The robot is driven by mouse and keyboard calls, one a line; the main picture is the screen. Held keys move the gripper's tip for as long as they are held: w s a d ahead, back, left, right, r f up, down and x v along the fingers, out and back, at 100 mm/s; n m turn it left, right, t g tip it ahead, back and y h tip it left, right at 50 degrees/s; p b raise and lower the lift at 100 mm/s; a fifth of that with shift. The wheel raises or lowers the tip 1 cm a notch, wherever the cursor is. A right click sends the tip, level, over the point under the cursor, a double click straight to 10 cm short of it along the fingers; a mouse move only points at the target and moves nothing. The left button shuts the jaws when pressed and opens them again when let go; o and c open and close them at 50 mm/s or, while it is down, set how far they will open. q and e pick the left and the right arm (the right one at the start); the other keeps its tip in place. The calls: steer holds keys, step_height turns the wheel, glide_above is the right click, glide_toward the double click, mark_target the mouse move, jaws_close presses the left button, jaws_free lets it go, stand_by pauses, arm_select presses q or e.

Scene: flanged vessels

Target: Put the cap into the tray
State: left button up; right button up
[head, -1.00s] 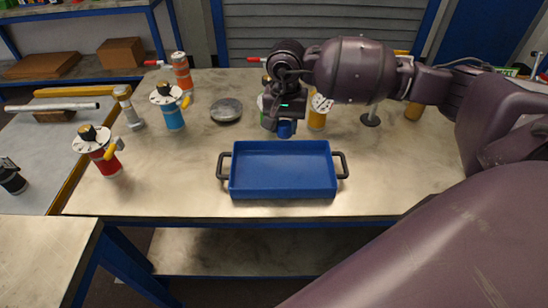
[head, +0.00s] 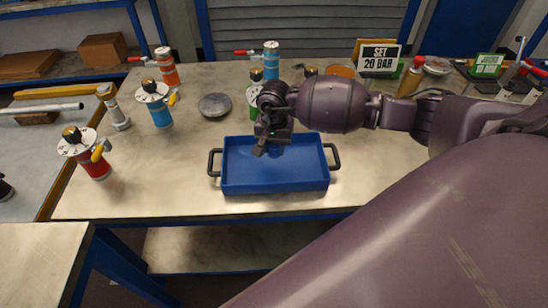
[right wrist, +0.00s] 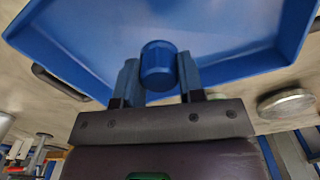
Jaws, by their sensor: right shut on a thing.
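The cap (right wrist: 158,66) is a small blue ribbed cylinder. My right gripper (head: 268,150) is shut on it, with one finger on each side of it in the right wrist view. In the head view the cap (head: 274,152) shows only in part beside the fingers. The tray (head: 275,187) is blue and rectangular with two dark side handles, on the table. The gripper and cap are over the tray's back part in the head view. The tray's inside (right wrist: 245,55) looks empty apart from the cap. My left gripper is not in view.
A red vessel (head: 90,155), a blue vessel (head: 157,108) and a grey metal disc (head: 214,105) stand left of the tray. Behind the gripper are a green vessel (head: 253,101) and another blue vessel (head: 271,62). A sign (head: 379,58) stands at the back right. Bare table surrounds the tray's front.

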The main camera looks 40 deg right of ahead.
mark_target(274, 165)
steer(key=shift+f+b, duration=0.3)
steer(key=shift+f, duration=2.45)
steer(key=o, duration=0.9)
step_height(274, 165, up, 12)
steer(key=shift+r, duration=0.2)
